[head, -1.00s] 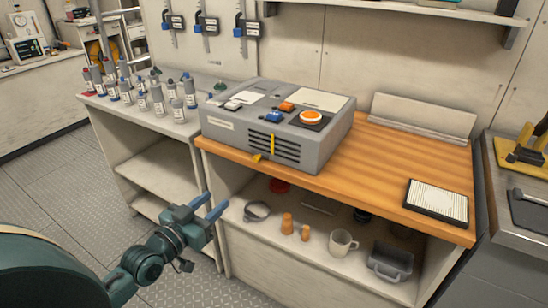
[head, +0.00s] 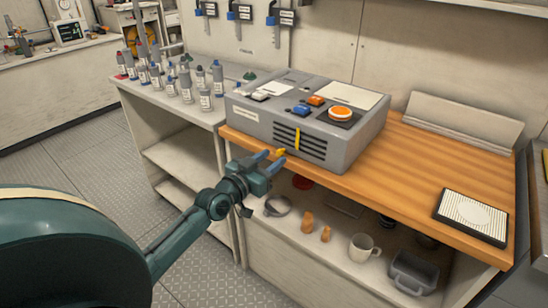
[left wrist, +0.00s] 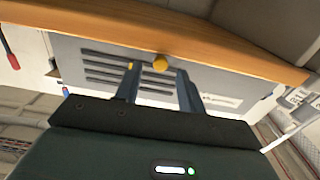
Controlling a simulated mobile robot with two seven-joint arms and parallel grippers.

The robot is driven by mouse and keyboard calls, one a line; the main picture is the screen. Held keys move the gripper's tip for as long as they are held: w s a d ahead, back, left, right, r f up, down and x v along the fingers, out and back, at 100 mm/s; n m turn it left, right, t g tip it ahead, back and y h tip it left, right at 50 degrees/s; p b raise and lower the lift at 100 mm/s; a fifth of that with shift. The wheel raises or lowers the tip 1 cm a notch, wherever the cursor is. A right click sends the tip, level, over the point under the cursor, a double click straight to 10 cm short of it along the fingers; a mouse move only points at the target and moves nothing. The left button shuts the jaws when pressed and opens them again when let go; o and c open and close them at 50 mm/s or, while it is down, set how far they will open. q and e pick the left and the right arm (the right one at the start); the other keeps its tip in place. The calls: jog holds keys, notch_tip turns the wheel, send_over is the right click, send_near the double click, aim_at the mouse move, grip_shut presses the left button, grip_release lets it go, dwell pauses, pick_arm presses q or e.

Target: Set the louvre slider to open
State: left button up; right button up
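A grey box (head: 345,150) stands on the wooden counter with a slatted louvre (head: 313,146) in its front. A yellow vertical strip (head: 297,139) crosses the slats. A yellow knob (head: 281,153) sticks out low on the front, left of the slats. I cannot tell which yellow part is the slider. My left gripper (head: 272,158) is in front of the knob, fingers open. In the left wrist view the knob (left wrist: 160,63) shows between and just beyond the fingertips (left wrist: 158,72), with no clear contact. The left finger partly hides the yellow strip there. My right gripper is not in view.
The box top carries an orange round button (head: 340,113) and coloured switches. The wooden counter (head: 400,170) holds a white ribbed pad (head: 471,216). Below, a shelf holds a mug (head: 363,247) and a grey bin (head: 413,272). Several bottles (head: 186,85) stand on the left bench.

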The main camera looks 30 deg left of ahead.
pick_arm(q)
jog(key=shift+w+d, duration=0.1)
jog(key=shift+w, duration=0.95)
jog(key=shift+c, duration=0.6)
grip_shut()
